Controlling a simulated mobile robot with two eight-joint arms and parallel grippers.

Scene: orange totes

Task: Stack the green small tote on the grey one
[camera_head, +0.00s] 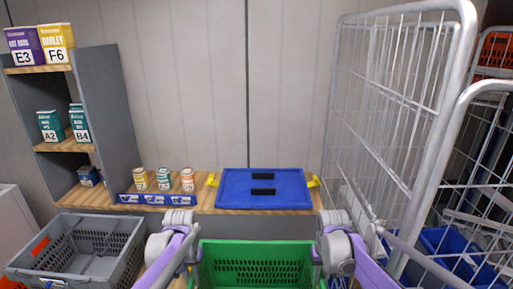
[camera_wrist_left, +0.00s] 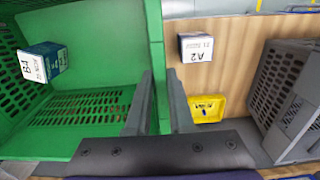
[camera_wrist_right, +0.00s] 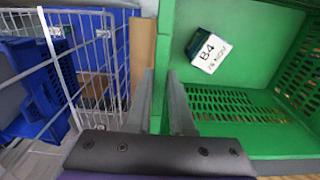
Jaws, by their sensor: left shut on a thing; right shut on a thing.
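The green small tote (camera_head: 256,250) is at the bottom centre of the head view, between my two arms. My left gripper (camera_wrist_left: 158,90) is shut on its side wall, and my right gripper (camera_wrist_right: 160,90) is shut on the opposite wall. A dark box labelled B4 (camera_wrist_left: 48,64) lies inside the green tote; it also shows in the right wrist view (camera_wrist_right: 207,50). The grey tote (camera_head: 112,262) stands at the lower left of the head view, apart from the green one, and looks empty. It shows at the right edge of the left wrist view (camera_wrist_left: 268,75).
A blue lidded tote (camera_head: 225,188) lies at the back. A white wire cage (camera_head: 385,110) stands close on the right, a shelf (camera_head: 110,125) at left.

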